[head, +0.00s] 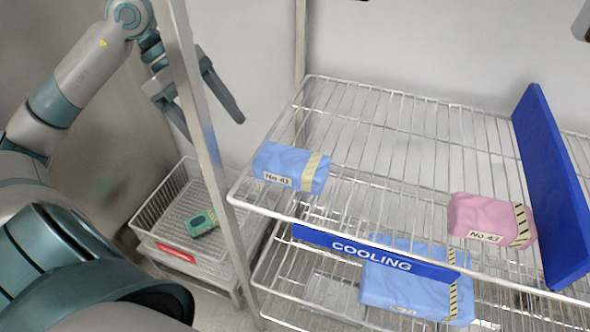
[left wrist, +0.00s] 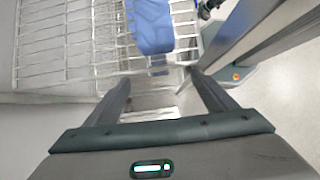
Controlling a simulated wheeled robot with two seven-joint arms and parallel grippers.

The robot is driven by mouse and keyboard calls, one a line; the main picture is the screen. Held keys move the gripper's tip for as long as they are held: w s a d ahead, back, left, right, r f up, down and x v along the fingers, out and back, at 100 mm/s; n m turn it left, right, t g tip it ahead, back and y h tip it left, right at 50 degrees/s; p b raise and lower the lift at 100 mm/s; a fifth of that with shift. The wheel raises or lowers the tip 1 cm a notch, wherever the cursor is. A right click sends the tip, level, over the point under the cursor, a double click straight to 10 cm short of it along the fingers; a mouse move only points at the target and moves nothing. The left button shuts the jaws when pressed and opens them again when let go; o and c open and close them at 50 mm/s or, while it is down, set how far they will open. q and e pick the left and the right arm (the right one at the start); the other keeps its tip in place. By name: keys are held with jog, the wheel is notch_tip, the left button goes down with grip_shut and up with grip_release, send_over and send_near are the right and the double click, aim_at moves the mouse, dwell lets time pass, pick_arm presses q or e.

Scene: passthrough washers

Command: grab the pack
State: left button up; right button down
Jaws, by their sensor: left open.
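A blue wrapped pack (head: 290,168) labelled "No 41" lies at the left front of the upper wire shelf (head: 400,150). A pink pack (head: 490,220) labelled "No 43" lies farther right on that shelf. A larger blue pack (head: 415,285) lies on the shelf below, partly hidden by the upper shelf and sign. My left gripper (head: 214,129) is open and empty, behind the rack's left post and left of the No 41 pack, apart from it. In the left wrist view, a blue pack (left wrist: 150,25) shows beyond the open fingers (left wrist: 160,82). My right gripper is not recognisable.
The metal post (head: 200,120) stands between my left arm and the shelf. A blue divider (head: 550,190) stands at the shelf's right. A blue "COOLING" sign (head: 370,254) hangs at the front edge. A wire basket (head: 172,219) holding a green item (head: 202,222) stands low left.

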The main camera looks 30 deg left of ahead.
aim_at(290, 158)
pick_arm(q)
jog(key=shift+d, duration=0.15)
jog(key=d+p, duration=0.1)
jog(key=d, duration=0.1)
jog(key=w+d+p, duration=0.1)
jog(key=d+p, duration=0.1)
jog(key=d, duration=0.1)
jog(key=shift+w+r, duration=0.15)
jog(key=d+p, duration=0.1)
jog(key=d, duration=0.1)
jog(key=w+d+p, duration=0.1)
jog(key=d, duration=0.1)
jog(key=d+p, duration=0.1)
jog(key=d, duration=0.1)
jog(key=shift+w+d+p, duration=0.2)
jog(key=shift+w+p, duration=0.1)
jog(key=shift+p, duration=0.05)
jog(key=shift+d, duration=0.1)
pick_arm(e)
jog(key=s+d+f+g, duration=0.2)
jog(key=s+d, duration=0.1)
jog(key=s, duration=0.9)
jog(key=shift+d+h, duration=0.2)
jog(key=shift+h, duration=0.1)
pick_arm(q)
jog(key=shift+f, duration=0.25)
